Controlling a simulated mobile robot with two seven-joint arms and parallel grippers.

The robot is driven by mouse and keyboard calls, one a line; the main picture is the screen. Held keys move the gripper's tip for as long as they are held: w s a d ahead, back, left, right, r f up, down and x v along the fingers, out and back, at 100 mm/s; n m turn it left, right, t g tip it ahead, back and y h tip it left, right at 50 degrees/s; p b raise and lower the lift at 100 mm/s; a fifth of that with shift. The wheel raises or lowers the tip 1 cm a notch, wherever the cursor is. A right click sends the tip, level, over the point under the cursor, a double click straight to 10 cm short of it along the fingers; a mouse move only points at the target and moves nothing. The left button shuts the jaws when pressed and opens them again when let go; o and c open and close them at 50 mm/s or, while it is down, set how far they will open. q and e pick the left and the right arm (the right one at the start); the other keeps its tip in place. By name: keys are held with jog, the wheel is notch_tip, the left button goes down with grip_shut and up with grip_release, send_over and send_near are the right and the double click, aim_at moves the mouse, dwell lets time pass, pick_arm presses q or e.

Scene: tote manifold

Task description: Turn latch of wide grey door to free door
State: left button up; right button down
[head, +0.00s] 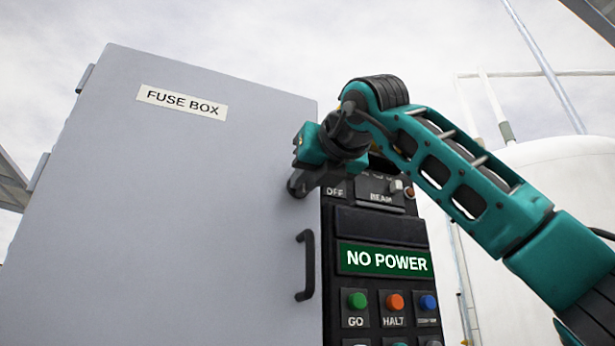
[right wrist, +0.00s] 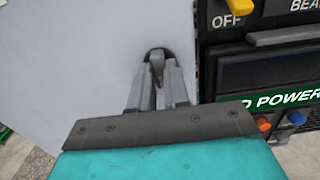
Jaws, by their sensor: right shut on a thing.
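The wide grey door (head: 190,210) with a FUSE BOX label fills the left of the head view and looks shut. Its latch (right wrist: 157,56) has a dark round base and a grey knob, near the door's right edge. My right gripper (head: 304,181) is at the latch, above the door handle. In the right wrist view the gripper's fingers (right wrist: 158,88) are closed around the latch knob and partly cover it. My left gripper is not in view.
A black handle (head: 306,265) stands out from the door below the latch. Right of the door is a dark control panel (head: 380,225) with a NO POWER sign (head: 386,261) and coloured buttons. A white tank (head: 560,190) stands behind my right arm.

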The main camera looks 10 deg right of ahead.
dwell(0.3)
jog(key=c, duration=1.1)
grip_release()
jog(key=s+d+b, duration=0.2)
jog(key=s, duration=1)
jog(key=shift+s+d, duration=0.25)
jog(key=shift+s, duration=0.1)
